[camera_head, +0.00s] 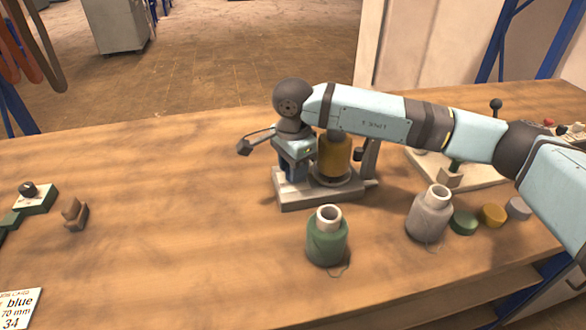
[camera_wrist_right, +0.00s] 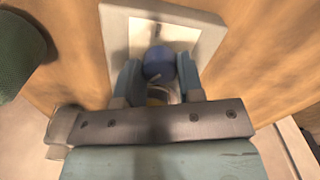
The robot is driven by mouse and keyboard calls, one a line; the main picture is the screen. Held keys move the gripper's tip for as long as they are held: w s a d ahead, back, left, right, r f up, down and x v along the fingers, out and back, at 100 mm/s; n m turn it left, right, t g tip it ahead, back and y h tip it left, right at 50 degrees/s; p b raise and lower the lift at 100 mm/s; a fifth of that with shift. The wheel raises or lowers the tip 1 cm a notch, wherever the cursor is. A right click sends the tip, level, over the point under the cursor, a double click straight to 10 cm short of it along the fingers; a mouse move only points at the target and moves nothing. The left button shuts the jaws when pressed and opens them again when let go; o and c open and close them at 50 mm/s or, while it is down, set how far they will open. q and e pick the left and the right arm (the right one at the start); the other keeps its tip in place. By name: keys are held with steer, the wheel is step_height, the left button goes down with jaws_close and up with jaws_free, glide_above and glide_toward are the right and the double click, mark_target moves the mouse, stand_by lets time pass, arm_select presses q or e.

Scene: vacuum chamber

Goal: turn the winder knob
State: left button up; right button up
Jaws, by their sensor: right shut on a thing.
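The winder has a grey base (camera_head: 325,193) on the wooden bench and carries a gold spool (camera_head: 334,155). My right gripper (camera_head: 293,165) reaches down over the left part of the winder. In the right wrist view its two fingers (camera_wrist_right: 159,78) stand on either side of a round blue knob (camera_wrist_right: 158,63) and are shut on it. In the head view the fingers mostly hide the knob, and only some blue shows under them. My left gripper is not in view.
A green spool (camera_head: 327,240) stands in front of the winder and a grey spool (camera_head: 430,215) to its right. Green, gold and grey discs (camera_head: 491,215) lie farther right. A card (camera_head: 17,308) and small devices (camera_head: 36,197) are at the left.

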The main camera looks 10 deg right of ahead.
steer(key=m+b, duration=0.1)
steer(key=m, duration=0.5)
steer(key=shift+m, duration=0.3)
steer(key=m, duration=0.5)
steer(key=shift+m, duration=0.4)
steer(key=o, duration=0.9)
step_height(320, 180, up, 14)
steer(key=shift+f+p, duration=0.1)
steer(key=shift+p, duration=0.65)
